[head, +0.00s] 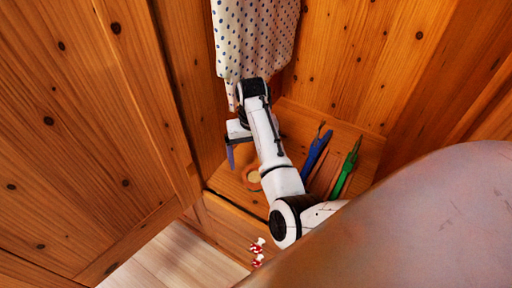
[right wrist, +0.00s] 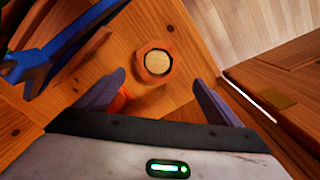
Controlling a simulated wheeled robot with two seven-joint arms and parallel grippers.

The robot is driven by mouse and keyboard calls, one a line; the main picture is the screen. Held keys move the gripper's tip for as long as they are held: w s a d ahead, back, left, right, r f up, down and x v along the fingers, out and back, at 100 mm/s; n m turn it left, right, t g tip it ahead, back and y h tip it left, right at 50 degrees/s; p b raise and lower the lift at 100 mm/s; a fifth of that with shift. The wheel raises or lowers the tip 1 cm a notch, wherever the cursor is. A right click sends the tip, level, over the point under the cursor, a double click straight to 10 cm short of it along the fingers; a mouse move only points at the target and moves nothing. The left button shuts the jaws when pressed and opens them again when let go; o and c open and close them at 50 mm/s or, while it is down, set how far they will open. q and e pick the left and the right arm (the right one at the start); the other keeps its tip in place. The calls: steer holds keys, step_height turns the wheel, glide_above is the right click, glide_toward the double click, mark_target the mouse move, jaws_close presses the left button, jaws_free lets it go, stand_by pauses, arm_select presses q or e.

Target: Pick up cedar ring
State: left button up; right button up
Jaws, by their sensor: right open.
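The cedar ring (head: 247,183) is an orange-brown, roughly eight-sided ring lying flat on the wooden wardrobe floor (head: 300,121). A pale wood disc shows at its centre. In the right wrist view the ring (right wrist: 154,79) lies just beyond and between the spread fingertips. My right gripper (head: 231,157) is open and empty, to the left of the ring and above the floor in the head view; my arm covers part of it. It also shows in the right wrist view (right wrist: 158,90). An orange bit (right wrist: 122,98) shows behind its left finger. My left gripper is not in view.
Blue (head: 316,151), green (head: 347,168) and brown hanger-like pieces lie right of my arm in the head view. A dotted white cloth (head: 255,40) hangs above. Wooden walls enclose the space; a door (head: 95,130) stands at left. A small red-and-white thing (head: 257,248) shows near the front edge.

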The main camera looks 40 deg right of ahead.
mark_target(256, 177)
steer(key=shift+s+f, duration=0.15)
steer(key=shift+f, duration=0.5)
steer(key=f, duration=0.2)
steer(key=s+f, duration=0.1)
steer(key=f, duration=0.1)
steer(key=shift+d+f, duration=0.1)
steer(key=shift+f, duration=0.3)
steer(key=c, duration=1.1)
step_height(256, 177, up, 10)
steer(key=shift+c, duration=0.2)
steer(key=d+r+m+p, duration=0.2)
steer(key=d+r+m, duration=0.85)
steer(key=d, duration=0.35)
steer(key=s+d+r+m, duration=0.3)
steer(key=s+d+m, duration=0.1)
steer(key=s+m, duration=0.4)
steer(key=s+d+r+m, duration=0.3)
steer(key=s+d+m, duration=0.1)
steer(key=s+m, duration=0.5)
steer(key=shift+m, duration=1.35)
